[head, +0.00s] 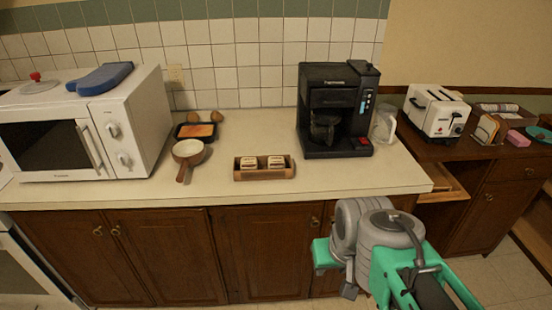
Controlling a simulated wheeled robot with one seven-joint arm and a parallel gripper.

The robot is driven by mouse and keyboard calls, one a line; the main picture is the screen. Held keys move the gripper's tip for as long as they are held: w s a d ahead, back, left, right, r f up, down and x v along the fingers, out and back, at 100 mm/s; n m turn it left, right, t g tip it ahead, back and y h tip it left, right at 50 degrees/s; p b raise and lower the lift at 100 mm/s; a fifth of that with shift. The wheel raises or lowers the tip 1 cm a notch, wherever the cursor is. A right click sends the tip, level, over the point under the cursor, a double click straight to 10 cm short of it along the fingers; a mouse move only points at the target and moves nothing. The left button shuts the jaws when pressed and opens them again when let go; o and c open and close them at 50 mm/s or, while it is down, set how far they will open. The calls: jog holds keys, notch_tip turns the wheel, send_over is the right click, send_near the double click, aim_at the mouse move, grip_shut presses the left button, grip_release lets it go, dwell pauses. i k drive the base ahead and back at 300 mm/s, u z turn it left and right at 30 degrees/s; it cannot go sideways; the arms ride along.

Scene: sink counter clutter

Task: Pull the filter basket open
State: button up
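The black coffee maker (347,80) stands upright on the counter, right of centre, against the tiled wall. Its filter basket (333,98) appears as a dark section under the top housing and above the carafe (323,127). Black on black, its exact edges and any gap are hard to make out, and it looks closed. My arm, grey and green, is low at the right, in front of the counter and well apart from the coffee maker. My gripper (349,286) seems to be the small grey end below the arm's joints; its fingers cannot be made out.
A wooden tray with two small items (265,168) sits left of the coffee maker. A clear jug (384,123) stands close to its right. A pan (187,152) and a white microwave (85,125) are farther left. A drawer (441,186) stands open at the right. Counter before the coffee maker is clear.

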aim_at(323, 98)
jog(key=k, duration=0.65)
jog(key=u, duration=0.7)
jog(key=i, duration=1.15)
jog(key=u, duration=0.3)
